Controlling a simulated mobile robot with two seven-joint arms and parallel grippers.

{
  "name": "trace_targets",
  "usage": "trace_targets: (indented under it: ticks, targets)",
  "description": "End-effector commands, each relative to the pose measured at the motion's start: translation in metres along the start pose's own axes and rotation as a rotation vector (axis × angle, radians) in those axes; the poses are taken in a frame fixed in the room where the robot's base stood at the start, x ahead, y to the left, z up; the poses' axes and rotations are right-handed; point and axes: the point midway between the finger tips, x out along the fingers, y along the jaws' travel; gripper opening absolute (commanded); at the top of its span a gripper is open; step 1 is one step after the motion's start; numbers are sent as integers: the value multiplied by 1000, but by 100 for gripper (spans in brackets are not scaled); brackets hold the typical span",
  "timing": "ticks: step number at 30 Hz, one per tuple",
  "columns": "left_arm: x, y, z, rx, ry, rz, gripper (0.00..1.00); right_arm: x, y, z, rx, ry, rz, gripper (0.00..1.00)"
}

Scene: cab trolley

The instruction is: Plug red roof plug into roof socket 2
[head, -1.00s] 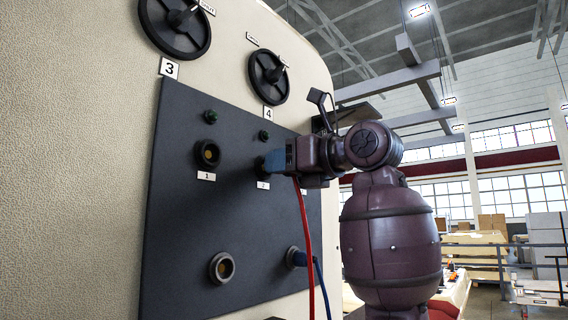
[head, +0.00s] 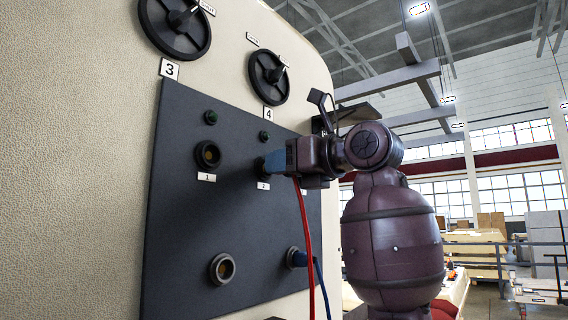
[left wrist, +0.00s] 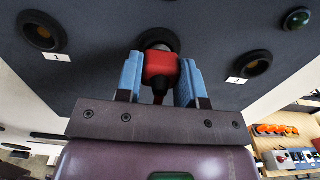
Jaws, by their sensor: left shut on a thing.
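My left gripper (head: 274,161) is at roof socket 2 on the dark panel. In the left wrist view its blue fingers (left wrist: 160,80) are shut on the red roof plug (left wrist: 160,66). The plug's front end is at roof socket 2 (left wrist: 158,37), in line with its ring. I cannot tell how deep it sits. In the head view the fingers hide the plug and most of the socket; a red cable (head: 305,240) hangs down from the gripper. My right gripper is not in view.
Socket 1 (head: 208,154) is empty on the left; socket 3 (left wrist: 252,64) is empty on the right. Below are an empty socket (head: 222,268) and a blue plug (head: 297,258) in a socket with its cable hanging. Two black handwheels (head: 268,74) stick out above the panel.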

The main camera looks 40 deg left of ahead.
Motion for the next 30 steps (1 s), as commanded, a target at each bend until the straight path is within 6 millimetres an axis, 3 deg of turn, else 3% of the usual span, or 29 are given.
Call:
trace_targets:
  ticks: [13,26,27,30]
  targets:
    - [1,0,0,0,0,0,0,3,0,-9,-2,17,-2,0]
    - [8,0,0,-1,1,0,0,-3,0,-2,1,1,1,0]
    - [8,0,0,-1,1,0,37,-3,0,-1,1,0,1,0]
    - [8,0,0,0,1,0,52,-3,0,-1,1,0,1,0]
